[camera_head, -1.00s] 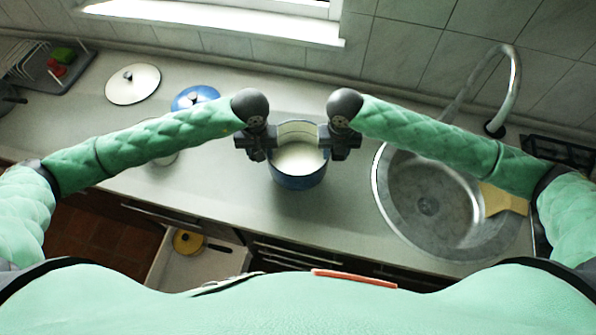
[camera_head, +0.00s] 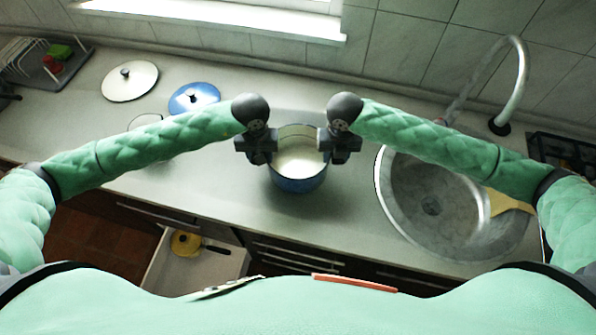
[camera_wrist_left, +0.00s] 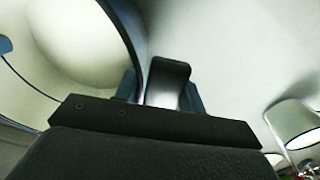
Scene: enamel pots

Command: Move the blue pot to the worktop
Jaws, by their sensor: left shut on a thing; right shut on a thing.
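The blue pot (camera_head: 298,183) has a cream inside and stands upright between my two grippers, over the worktop (camera_head: 225,200) left of the sink. I cannot tell whether its base touches the surface. My left gripper (camera_head: 270,148) is shut on the pot's left side, and my right gripper (camera_head: 326,146) is shut on its right side. In the left wrist view, the jaws (camera_wrist_left: 165,95) close around a handle beside the pot's curved blue rim (camera_wrist_left: 126,35). The fingertips are mostly hidden in the head view.
A white lid (camera_head: 130,82) and a blue lid (camera_head: 194,96) lie at the back left. A round sink (camera_head: 440,215) with a tap (camera_head: 518,80) is at the right. An open drawer (camera_head: 165,262) below holds a yellow pan (camera_head: 186,243). Worktop in front of the pot is clear.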

